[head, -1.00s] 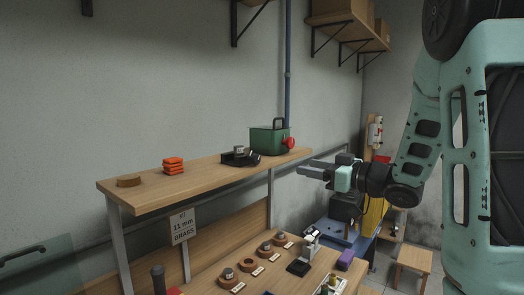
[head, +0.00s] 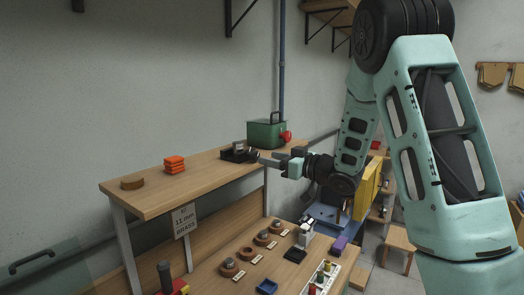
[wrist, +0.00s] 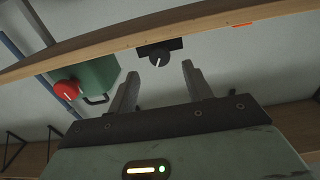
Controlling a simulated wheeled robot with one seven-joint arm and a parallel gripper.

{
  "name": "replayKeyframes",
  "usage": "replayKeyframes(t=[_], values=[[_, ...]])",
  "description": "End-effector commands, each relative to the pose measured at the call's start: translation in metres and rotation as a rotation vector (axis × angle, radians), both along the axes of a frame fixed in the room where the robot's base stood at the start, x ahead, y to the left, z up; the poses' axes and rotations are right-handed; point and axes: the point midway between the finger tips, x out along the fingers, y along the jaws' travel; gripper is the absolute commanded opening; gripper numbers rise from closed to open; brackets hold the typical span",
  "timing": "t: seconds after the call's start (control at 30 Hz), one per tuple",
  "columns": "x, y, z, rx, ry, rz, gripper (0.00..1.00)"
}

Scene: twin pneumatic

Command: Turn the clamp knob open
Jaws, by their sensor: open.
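The black clamp (head: 234,155) sits on the upper wooden shelf, left of a green box. Its round black knob (wrist: 160,57) with a white pointer line shows in the wrist view, just beyond and roughly centred between my fingertips. My gripper (head: 264,159) is level with the clamp and points left at it in the head view. In the wrist view my gripper (wrist: 159,75) is open and empty, its fingers spread either side of the knob's line. A small gap seems to remain before the knob. In the head view my fingers partly hide the knob.
The green box (head: 263,135) with a red knob (head: 286,136) stands close behind, right of the clamp. Orange blocks (head: 174,165) and a brown disc (head: 132,183) lie farther left on the shelf (head: 205,168). A lower bench holds several rings and small parts.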

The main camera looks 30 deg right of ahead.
Motion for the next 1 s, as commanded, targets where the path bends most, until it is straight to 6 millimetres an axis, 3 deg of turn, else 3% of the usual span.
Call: replayKeyframes(t=[0.23, 0.63, 0.67, 0.8, 1.0], values=[[0.033, 0.012, 0.001, 0.001, 0.001, 0.001, 0.50], [0.041, 0.015, 0.000, 0.000, 0.000, -0.001, 0.50], [0.041, 0.015, 0.000, 0.000, 0.000, -0.001, 0.47], [0.040, 0.015, 0.000, 0.000, 0.000, -0.001, 0.08], [0.040, 0.015, -0.001, -0.004, -0.001, -0.001, 0.06]])
